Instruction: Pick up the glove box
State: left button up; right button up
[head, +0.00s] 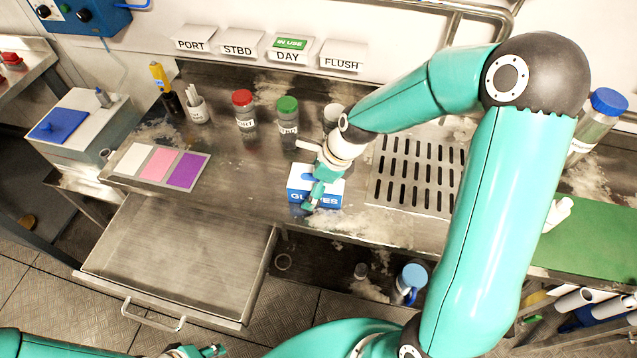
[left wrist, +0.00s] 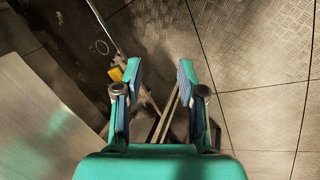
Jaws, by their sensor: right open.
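The glove box (head: 298,184) is a small blue and white carton lettered "GLOVES". It sits near the front edge of the steel bench, right of the open drawer. My right gripper (head: 316,194) is open and comes down over the box, hiding part of its top and front. I cannot tell whether the fingers touch it. My left gripper (head: 208,352) is low at the bottom edge of the head view, away from the box. In the left wrist view the left gripper (left wrist: 158,80) is open and empty, with its fingers apart above the floor.
An empty drawer (head: 178,255) stands pulled out below the bench. Red-capped (head: 243,112) and green-capped (head: 287,115) bottles stand behind the box. A slotted drain grate (head: 415,177) lies to its right. A colour card (head: 155,165) lies left, and a blue-capped bottle (head: 408,283) stands below.

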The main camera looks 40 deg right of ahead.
dwell(0.3)
jog(key=c, duration=1.3)
